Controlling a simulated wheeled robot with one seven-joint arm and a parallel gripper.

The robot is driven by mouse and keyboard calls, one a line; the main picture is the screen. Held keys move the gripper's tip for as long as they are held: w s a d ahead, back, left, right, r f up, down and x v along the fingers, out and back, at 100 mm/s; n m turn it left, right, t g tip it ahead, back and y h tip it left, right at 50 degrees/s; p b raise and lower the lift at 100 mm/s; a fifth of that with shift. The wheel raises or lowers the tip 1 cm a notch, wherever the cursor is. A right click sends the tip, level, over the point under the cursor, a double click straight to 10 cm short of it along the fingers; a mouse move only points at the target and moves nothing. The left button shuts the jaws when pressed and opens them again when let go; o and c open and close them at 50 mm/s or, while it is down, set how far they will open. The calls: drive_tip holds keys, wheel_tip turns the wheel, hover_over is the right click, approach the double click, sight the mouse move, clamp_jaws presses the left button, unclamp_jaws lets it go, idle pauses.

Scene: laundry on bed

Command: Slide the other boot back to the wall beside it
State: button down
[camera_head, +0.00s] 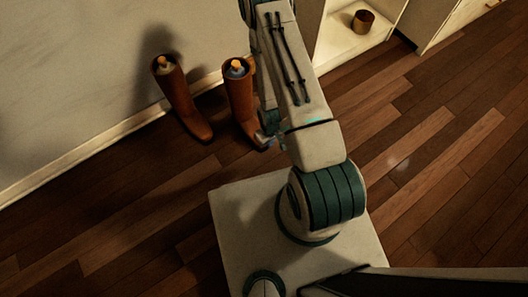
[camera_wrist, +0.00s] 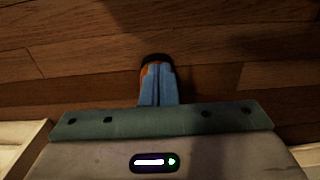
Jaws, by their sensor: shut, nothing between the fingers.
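Two tall brown boots stand upright near the wall in the head view. The left boot (camera_head: 178,95) has its shaft toward the baseboard and its toe pointing out into the room. The right boot (camera_head: 238,95) stands beside it, apart from it, with its toe partly hidden by my gripper (camera_head: 265,141). My gripper is shut and empty, low at the right boot's toe. In the wrist view, the blue fingers (camera_wrist: 158,88) are together, with a small orange-brown and dark piece of the boot (camera_wrist: 154,58) showing just past their tips. Whether they touch it is unclear.
The pale wall (camera_head: 70,70) and its baseboard (camera_head: 80,152) run behind the boots. An open white shelf unit (camera_head: 340,50) holding a brown pot (camera_head: 362,21) stands at upper right. The wooden floor (camera_head: 440,150) is clear to the right and in front.

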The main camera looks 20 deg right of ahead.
drive_tip(key=f+b, duration=0.1)
drive_tip(key=f, duration=0.3)
drive_tip(key=f+b, duration=0.2)
drive_tip(key=f, duration=0.2)
drive_tip(key=f+b, duration=0.2)
drive_tip(key=f, duration=0.2)
drive_tip(key=shift+s, duration=0.35)
drive_tip(key=shift+w+a+b, duration=0.2)
drive_tip(key=shift+w+b, duration=0.2)
drive_tip(key=shift+w, duration=0.25)
drive_tip(key=shift+w+a+b, duration=0.2)
drive_tip(key=shift+w+b, duration=0.2)
drive_tip(key=shift+w, duration=0.2)
drive_tip(key=shift+w+a+r, duration=0.15)
drive_tip(key=shift+w+a, duration=0.05)
drive_tip(key=shift+w, duration=0.5)
